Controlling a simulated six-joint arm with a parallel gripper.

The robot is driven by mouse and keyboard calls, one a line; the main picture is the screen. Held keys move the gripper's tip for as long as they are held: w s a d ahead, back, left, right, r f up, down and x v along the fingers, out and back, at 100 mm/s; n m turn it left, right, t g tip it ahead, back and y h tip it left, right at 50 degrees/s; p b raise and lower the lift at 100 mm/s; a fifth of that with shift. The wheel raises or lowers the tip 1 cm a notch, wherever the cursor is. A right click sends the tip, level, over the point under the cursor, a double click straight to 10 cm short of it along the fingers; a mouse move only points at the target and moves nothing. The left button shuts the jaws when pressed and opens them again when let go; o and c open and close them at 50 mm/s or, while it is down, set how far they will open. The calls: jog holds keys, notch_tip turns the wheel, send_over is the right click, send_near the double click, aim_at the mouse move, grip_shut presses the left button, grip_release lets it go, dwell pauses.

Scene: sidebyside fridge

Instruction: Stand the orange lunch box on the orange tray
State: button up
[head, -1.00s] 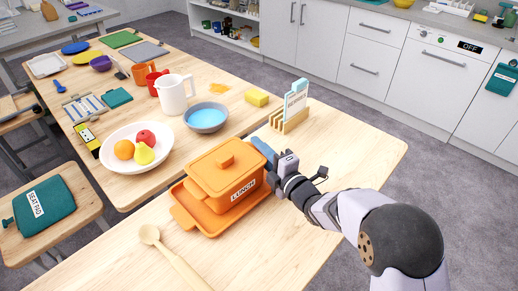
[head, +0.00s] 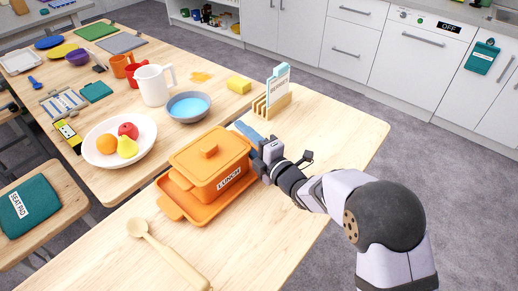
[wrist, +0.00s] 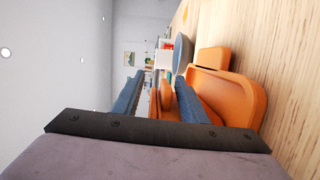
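The orange lunch box (head: 208,172), with a lid, a knob and a "LUNCH" label, stands upright on the orange tray (head: 184,212). The tray's rim shows along the near and left sides of the box. My gripper (head: 247,131) is low beside the right end of the box, its blue fingers pointing toward the back. In the wrist view my gripper (wrist: 159,78) has its two fingers spread apart. The orange lunch box (wrist: 166,92) shows beyond and between them, and the tray (wrist: 245,98) lies to the right. Whether a finger touches the box cannot be told.
A file rack (head: 272,98), yellow sponge (head: 239,85), blue bowl (head: 188,107), white pitcher (head: 153,84) and fruit plate (head: 98,153) stand behind. The table's right part (head: 340,130) is clear.

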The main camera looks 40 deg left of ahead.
jog(key=b+v, duration=0.1)
jog(key=v, duration=1)
jog(key=shift+s+d+b, duration=0.1)
jog(key=shift+d+b, duration=0.25)
jog(key=shift+d, duration=0.05)
